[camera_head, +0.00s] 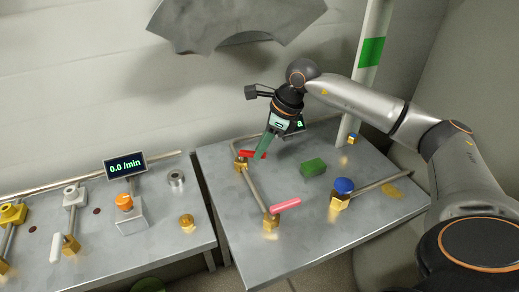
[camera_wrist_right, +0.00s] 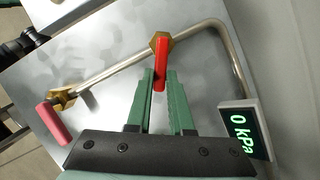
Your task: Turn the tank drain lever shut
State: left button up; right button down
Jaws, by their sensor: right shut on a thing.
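A red lever (camera_head: 245,153) sits on a brass valve at the back left of the right-hand table; in the right wrist view, the red lever (camera_wrist_right: 160,62) points toward the camera between my fingers. My right gripper (camera_head: 259,157) reaches down to it from above, its green fingers (camera_wrist_right: 160,88) shut on the red lever. A pink lever (camera_head: 286,205) is on a second brass valve (camera_head: 271,222) at the front end of the same pipe, apart from the gripper. No label shows which lever is the tank drain. My left gripper is not in view.
A green block (camera_head: 313,167) and a blue-knobbed valve (camera_head: 343,187) stand right of the pipe. A pressure display (camera_wrist_right: 241,133) reads 0 kPa. A gap separates the tables.

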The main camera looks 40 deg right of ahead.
jog(key=n, duration=0.1)
jog(key=w+d+n+g+p, duration=0.1)
jog(key=n, duration=0.1)
jog(key=shift+w+r+n+y, duration=0.1)
jog(key=shift+w+n+y, duration=0.1)
jog(key=shift+n+y, duration=0.15)
jog(key=shift+w+d+n+g+y+p, duration=0.1)
jog(key=shift+w+n+g+y+p, duration=0.15)
jog(key=shift+n, duration=0.45)
jog(key=shift+w+d+n+g+p, duration=0.1)
jog(key=shift+w+n+g, duration=0.25)
jog(key=shift+n, duration=0.3)
